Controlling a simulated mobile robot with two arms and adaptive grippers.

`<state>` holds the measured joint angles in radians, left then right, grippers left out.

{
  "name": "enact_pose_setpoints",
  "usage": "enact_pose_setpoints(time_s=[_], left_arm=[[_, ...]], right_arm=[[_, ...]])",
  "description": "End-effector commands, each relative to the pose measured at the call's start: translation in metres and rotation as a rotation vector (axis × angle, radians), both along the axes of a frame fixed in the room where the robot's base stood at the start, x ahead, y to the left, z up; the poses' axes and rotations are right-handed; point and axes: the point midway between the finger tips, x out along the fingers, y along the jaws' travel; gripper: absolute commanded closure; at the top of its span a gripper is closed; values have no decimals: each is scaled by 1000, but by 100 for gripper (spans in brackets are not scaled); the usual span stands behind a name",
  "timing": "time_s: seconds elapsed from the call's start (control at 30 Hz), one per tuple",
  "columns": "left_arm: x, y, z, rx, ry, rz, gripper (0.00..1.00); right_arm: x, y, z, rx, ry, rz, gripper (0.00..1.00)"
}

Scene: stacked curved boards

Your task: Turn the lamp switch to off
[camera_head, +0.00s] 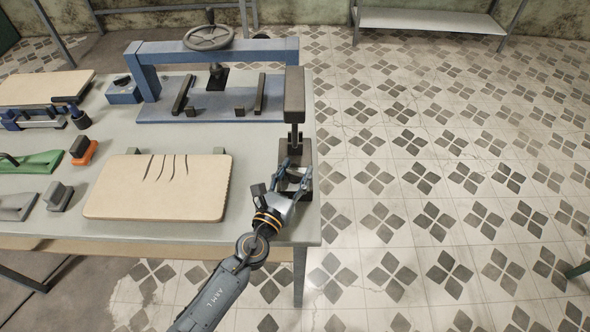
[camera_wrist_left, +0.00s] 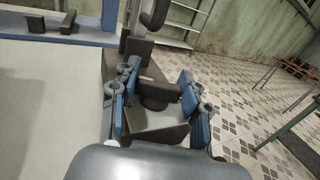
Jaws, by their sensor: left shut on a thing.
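The dark lamp stands on the right edge of the table. Its long head (camera_head: 294,94) is on top of a short post, above a square base; the base (camera_wrist_left: 155,128) also shows in the left wrist view. My left gripper (camera_head: 290,176) reaches in from the front over the base. In the left wrist view its blue fingers (camera_wrist_left: 158,82) are on both sides of a dark round switch (camera_wrist_left: 156,94) on the base and are shut on it. The fingers partly hide the switch, so its setting cannot be told. My right gripper is not in view.
A light board (camera_head: 150,205) with dark slits lies left of the lamp on the table (camera_head: 250,150). A blue press (camera_head: 215,110) with a handwheel stands behind. Green and orange tools (camera_head: 84,152) lie at the left. Tiled floor is open to the right.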

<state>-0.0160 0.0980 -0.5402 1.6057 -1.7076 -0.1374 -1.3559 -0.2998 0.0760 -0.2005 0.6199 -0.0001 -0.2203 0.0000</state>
Motion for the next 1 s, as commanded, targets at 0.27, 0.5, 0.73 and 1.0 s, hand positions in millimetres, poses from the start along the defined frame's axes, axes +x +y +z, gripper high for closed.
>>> enact_pose_setpoints(time_s=[0.27,0.5,0.73,1.0], left_arm=[[-1,-2,0,-2,2,189,86],[0,-1,-1,-2,1,330,86],[0,-1,-1,1,0,404,86],[0,0,0,2,-1,424,86]], right_arm=[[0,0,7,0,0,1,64],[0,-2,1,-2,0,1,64],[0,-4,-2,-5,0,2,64],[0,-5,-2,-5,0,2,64]])
